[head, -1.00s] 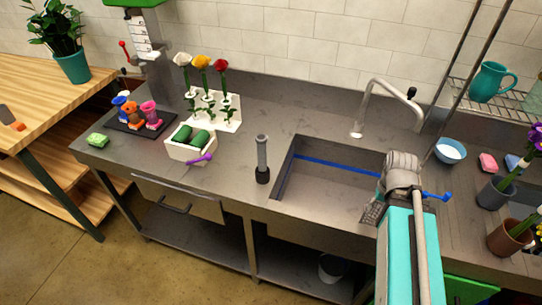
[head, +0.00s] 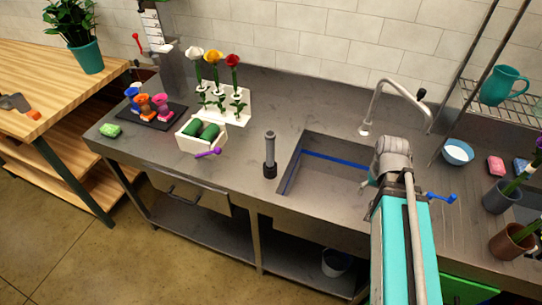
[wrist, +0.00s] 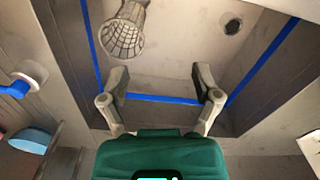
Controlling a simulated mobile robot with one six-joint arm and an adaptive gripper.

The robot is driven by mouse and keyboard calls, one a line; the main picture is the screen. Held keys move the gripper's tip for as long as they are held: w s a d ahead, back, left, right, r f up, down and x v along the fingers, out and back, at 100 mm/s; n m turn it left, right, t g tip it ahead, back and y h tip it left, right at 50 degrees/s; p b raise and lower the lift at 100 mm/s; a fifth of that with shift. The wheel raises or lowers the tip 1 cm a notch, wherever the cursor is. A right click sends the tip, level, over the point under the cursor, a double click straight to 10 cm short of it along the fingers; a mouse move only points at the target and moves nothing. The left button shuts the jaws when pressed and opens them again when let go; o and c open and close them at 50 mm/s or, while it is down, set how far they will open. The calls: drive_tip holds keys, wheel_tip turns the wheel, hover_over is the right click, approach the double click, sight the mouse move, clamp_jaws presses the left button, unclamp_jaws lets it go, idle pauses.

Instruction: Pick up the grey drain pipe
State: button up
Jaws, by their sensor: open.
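The grey drain pipe (head: 269,145), a slim grey tube with a black lower end, stands upright on the steel counter just left of the sink. I cannot make it out in the wrist view. My gripper (wrist: 160,85) is open and empty in the wrist view, with its two fingers spread above the sink. In the head view my arm hides most of the gripper, which is over the sink, to the right of the pipe and apart from it.
The sink (head: 325,188) has a blue strip inside and a tall faucet (head: 378,100) behind. The wrist view shows a wire basket (wrist: 123,32) and a drain hole (wrist: 232,26). A white planter (head: 192,145) and flower rack (head: 238,115) stand left of the pipe. Bare counter surrounds the pipe.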

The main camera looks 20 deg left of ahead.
drive_tip(key=w+a+r+n+p, duration=0.35)
drive_tip(key=a+r+p, duration=0.3)
drive_tip(key=a, duration=0.25)
drive_tip(key=w+a+r+n+p, duration=0.2)
drive_tip(key=a+r+n+p, duration=0.2)
drive_tip(key=a+r+p, duration=0.4)
wheel_tip(320, 180, up, 9)
drive_tip(key=n+p, duration=0.6)
drive_tip(key=p, duration=0.2)
hover_over(270, 133)
drive_tip(key=shift+s+a+f, duration=0.1)
drive_tip(key=shift+a, duration=0.1)
drive_tip(key=shift+f+b, duration=0.15)
drive_tip(key=shift+b, duration=0.2)
wheel_tip(270, 133, down, 8)
drive_tip(key=b, duration=0.8)
drive_tip(key=shift+f, duration=0.15)
drive_tip(key=shift+d+f+b, duration=0.2)
drive_tip(key=shift+f+b, duration=2.45)
drive_tip(key=shift+b, duration=0.1)
